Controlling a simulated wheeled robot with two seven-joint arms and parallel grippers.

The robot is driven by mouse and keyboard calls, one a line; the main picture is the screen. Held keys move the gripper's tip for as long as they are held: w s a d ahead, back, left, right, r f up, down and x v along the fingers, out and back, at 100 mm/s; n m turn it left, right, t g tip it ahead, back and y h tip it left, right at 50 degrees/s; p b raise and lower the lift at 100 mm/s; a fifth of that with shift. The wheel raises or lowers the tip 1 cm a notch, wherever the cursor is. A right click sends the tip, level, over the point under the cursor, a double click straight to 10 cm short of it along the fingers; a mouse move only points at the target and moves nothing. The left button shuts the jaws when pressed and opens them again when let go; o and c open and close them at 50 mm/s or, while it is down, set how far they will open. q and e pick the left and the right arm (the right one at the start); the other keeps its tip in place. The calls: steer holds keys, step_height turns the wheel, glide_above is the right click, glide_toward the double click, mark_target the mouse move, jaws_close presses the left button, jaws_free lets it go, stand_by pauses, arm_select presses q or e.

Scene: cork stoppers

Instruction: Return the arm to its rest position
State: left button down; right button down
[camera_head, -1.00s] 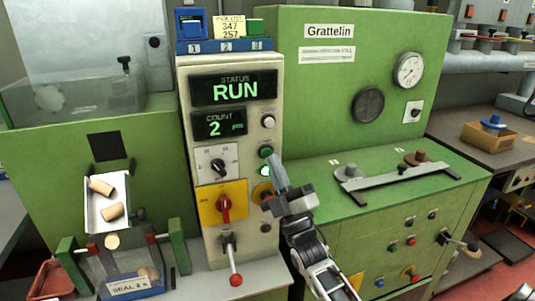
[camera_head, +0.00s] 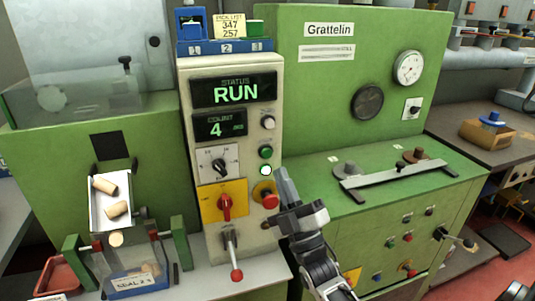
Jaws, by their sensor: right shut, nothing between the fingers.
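My right gripper (camera_head: 284,190) is shut and empty. It is in front of the right edge of the control panel (camera_head: 188,150), just right of the red push button (camera_head: 265,196) on its yellow plate, and looks apart from it. A white lit button (camera_head: 265,171) shows above the red one, with a green button (camera_head: 265,152) higher up. The status display (camera_head: 235,91) reads RUN and the count display (camera_head: 219,125) reads 4. My left gripper is not in view.
Corks (camera_head: 117,208) lie in a white chute (camera_head: 96,218) at the left, above a blue-based bin (camera_head: 140,283). A red-knobbed lever (camera_head: 236,274) sticks out below the panel. The green Grattelin machine (camera_head: 290,85) stands at the right with a metal bar (camera_head: 400,176) on its top.

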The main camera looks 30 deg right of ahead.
stand_by(0.4)
steer(key=s+a+f+m+g+y, duration=0.1)
steer(key=s+a+f+m+g, duration=0.15)
steer(key=a+f+g, duration=0.4)
steer(key=s+a+f+m+g+y, duration=0.2)
steer(key=f+m+g, duration=0.1)
steer(key=f, duration=0.7)
steer(key=s+a+f+m+g+y, duration=0.1)
steer(key=s+a+f+m+g, duration=0.3)
steer(key=s+f, duration=0.6)
steer(key=s+a+g, duration=0.2)
steer(key=g, duration=0.1)
steer(key=shift+a+f, duration=0.15)
steer(key=shift+a, duration=0.05)
